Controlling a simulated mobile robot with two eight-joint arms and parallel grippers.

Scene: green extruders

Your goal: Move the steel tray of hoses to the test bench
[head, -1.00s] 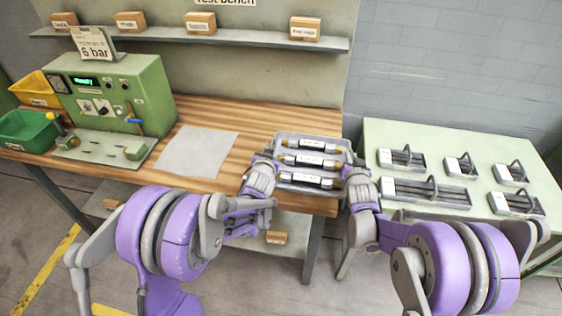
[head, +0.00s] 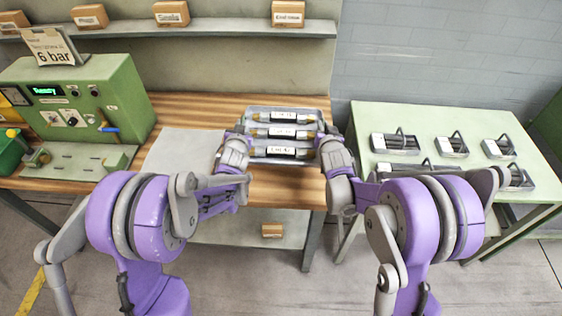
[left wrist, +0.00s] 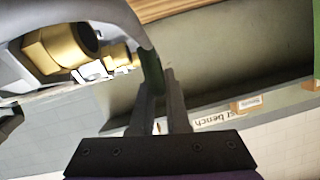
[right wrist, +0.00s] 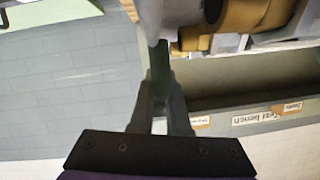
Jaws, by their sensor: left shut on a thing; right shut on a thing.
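The steel tray (head: 283,162) carries three dark hoses (head: 283,133) with brass end fittings and white labels. It is over the right part of the wooden test bench (head: 285,190), right of a pale sheet. I cannot tell whether it touches the bench top. My left gripper (head: 243,126) is shut on the tray's left end, and my right gripper (head: 324,134) is shut on its right end. In the left wrist view the fingers (left wrist: 160,85) grip the grey tray wall beside brass fittings (left wrist: 65,45). The right wrist view shows the right fingers (right wrist: 160,80) likewise.
The pale sheet (head: 180,153) lies flat on the bench. A green test unit (head: 80,100) stands at the left. A shelf (head: 225,30) with small boxes runs above. A green side table (head: 390,118) holds several small trays, across a gap from the bench.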

